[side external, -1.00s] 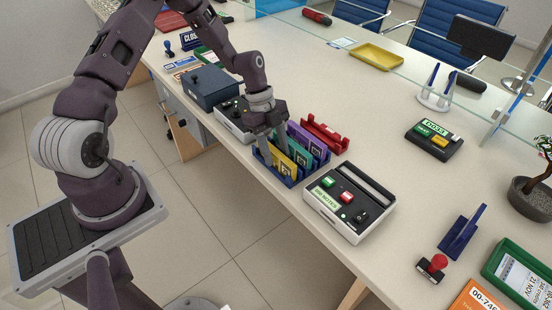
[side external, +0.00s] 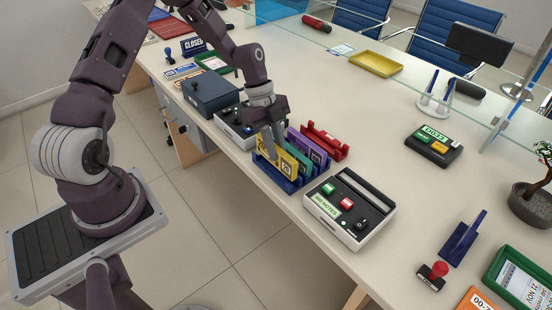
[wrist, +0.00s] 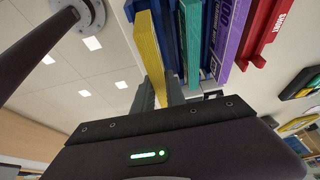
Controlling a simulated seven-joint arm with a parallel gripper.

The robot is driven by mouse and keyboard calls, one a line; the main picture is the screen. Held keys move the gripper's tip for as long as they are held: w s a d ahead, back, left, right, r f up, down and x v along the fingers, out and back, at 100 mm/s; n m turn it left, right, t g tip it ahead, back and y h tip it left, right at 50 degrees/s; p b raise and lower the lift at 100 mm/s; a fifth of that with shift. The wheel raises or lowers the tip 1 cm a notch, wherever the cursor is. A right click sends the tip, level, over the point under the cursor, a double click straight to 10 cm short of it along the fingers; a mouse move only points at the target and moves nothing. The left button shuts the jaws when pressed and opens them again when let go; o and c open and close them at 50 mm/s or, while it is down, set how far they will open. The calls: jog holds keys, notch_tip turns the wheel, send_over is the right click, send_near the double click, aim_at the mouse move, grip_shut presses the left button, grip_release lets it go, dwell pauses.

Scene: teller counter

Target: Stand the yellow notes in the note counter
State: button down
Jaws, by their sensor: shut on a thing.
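The yellow notes (side external: 289,165) are an upright, thin yellow block with a small printed mark, at the near side of the blue rack (side external: 277,184). In the wrist view the yellow notes (wrist: 149,48) run up from my fingertips. My gripper (side external: 272,150) is shut on them from above and hides part of them. They sit slightly high at the rack; whether their lower edge is clear of it is hidden. The white note counter (side external: 328,216), with a dark top, green and red buttons and a NOTES label, stands right of the rack.
Teal notes (side external: 304,166) and purple notes (side external: 315,154) stand in the rack beside the yellow ones. A red rack (side external: 325,143) is behind. Another white machine (side external: 232,127) and a dark blue box (side external: 211,95) stand to the left.

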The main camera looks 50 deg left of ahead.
aim_at(283, 152)
jog(key=r, duration=0.5)
jog(key=shift+w+d+r, duration=0.1)
jog(key=shift+w+r, duration=0.1)
jog(key=shift+r, duration=0.1)
jog(key=shift+w+d+f, duration=0.6)
jog(key=shift+w+d, duration=1.2)
jog(key=shift+d, duration=1.75)
jog(key=shift+w+d+f, duration=0.6)
jog(key=shift+w+d, duration=1.15)
jog(key=shift+d, duration=1.8)
jog(key=shift+w+d+f, duration=0.6)
jog(key=shift+w+d, duration=1.2)
jog(key=shift+d, duration=1.75)
jog(key=shift+f, duration=0.1)
jog(key=shift+f, duration=1)
jog(key=c, duration=1.3)
grip_release()
